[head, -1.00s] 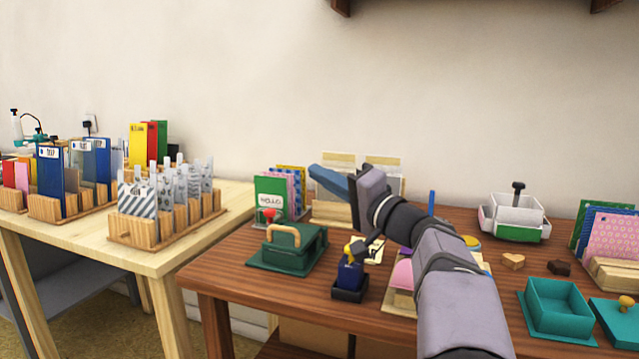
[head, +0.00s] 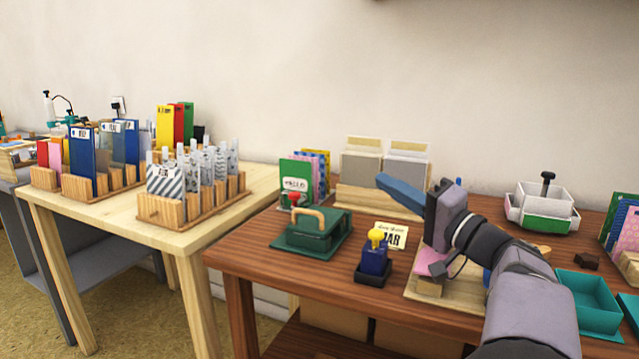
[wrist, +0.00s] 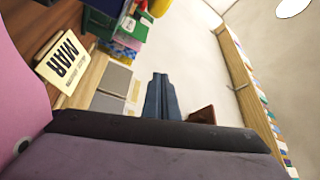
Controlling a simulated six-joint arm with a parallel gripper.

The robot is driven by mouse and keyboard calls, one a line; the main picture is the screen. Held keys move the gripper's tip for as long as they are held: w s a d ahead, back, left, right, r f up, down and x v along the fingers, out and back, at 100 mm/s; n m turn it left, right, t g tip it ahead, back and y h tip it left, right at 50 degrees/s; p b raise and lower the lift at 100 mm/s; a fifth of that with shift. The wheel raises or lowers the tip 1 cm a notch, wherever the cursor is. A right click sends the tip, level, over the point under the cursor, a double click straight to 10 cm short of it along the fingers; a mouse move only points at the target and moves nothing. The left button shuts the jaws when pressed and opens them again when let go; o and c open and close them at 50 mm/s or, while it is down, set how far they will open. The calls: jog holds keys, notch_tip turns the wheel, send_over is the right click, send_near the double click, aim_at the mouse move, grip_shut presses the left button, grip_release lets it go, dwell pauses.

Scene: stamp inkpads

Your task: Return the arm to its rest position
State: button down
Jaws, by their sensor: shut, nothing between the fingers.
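My gripper (head: 402,193) is shut and empty, with its blue fingers together. It is raised above the right side of the brown table and points left in the head view. In the wrist view the closed fingers (wrist: 160,97) stand out against the wall. My arm covers part of the wooden stand with a pink item on it (head: 432,262). A blue stamp with a yellow knob (head: 374,258) stands in a dark tray left of the gripper. A card marked MAR (head: 385,236) lies behind the stamp, and also shows in the wrist view (wrist: 66,58).
A green inkpad case (head: 318,230) sits at the left of the brown table (head: 290,270). A grey card holder (head: 362,165) stands behind the fingers. A white bin (head: 543,208) and an open teal box (head: 592,300) are at right. A light table with racks (head: 130,215) is further left.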

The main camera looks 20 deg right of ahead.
jog(key=s+a+r+n+y+p, duration=0.25)
jog(key=a+r+y, duration=0.25)
jog(key=a+r, duration=0.25)
jog(key=s+a+f+n+g+p, duration=0.1)
jog(key=s+a+f+g+p, duration=0.2)
jog(key=a+f+g, duration=0.9)
jog(key=s+a+f+g+h+p, duration=0.1)
jog(key=s+a+f, duration=0.2)
jog(key=f, duration=0.3)
jog(key=s+a+f+n+g+h+p, duration=0.1)
jog(key=s+a+f+g, duration=0.15)
jog(key=f, duration=0.45)
jog(key=s+a+f+g+h, duration=0.1)
jog(key=s+a+f+h, duration=0.15)
jog(key=f, duration=0.35)
jog(key=s+d+f+n+g+h+p, duration=0.35)
jog(key=s+d+f+n+h, duration=0.3)
jog(key=s+f, duration=0.4)
notch_tip(320, 180, up, 56)
jog(key=m+p, duration=0.1)
jog(key=p, duration=5.4)
notch_tip(320, 180, down, 95)
jog(key=b, duration=9.5)
jog(key=shift+a+f+t, duration=0.15)
jog(key=shift+a+t, duration=0.05)
jog(key=shift+t, duration=0.1)
